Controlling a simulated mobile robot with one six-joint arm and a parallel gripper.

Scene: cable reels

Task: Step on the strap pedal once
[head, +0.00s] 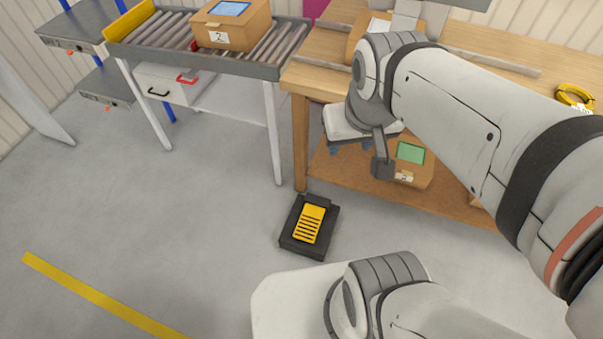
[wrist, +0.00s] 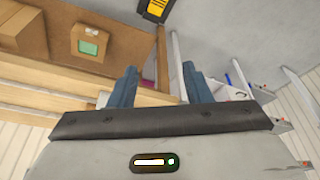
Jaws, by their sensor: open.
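The strap pedal (head: 309,225) is a yellow ribbed plate on a black base on the grey floor, in front of the workbench's left leg. Its yellow plate also shows at the top edge of the wrist view (wrist: 157,8), partly cut off. My gripper (head: 350,149) is above the floor by the bench's front edge, higher than the pedal and up and to the right of it in the head view. The wrist view shows its two blue fingers (wrist: 162,85) apart with nothing between them. It does not touch the pedal.
A wooden workbench (head: 300,140) has a low shelf holding a box with a green top (head: 410,153). A roller conveyor (head: 165,32) carries a cardboard box (head: 232,25) at the left. A yellow reel (head: 574,95) lies on the bench. The floor left of the pedal is clear, with a yellow line (head: 100,295).

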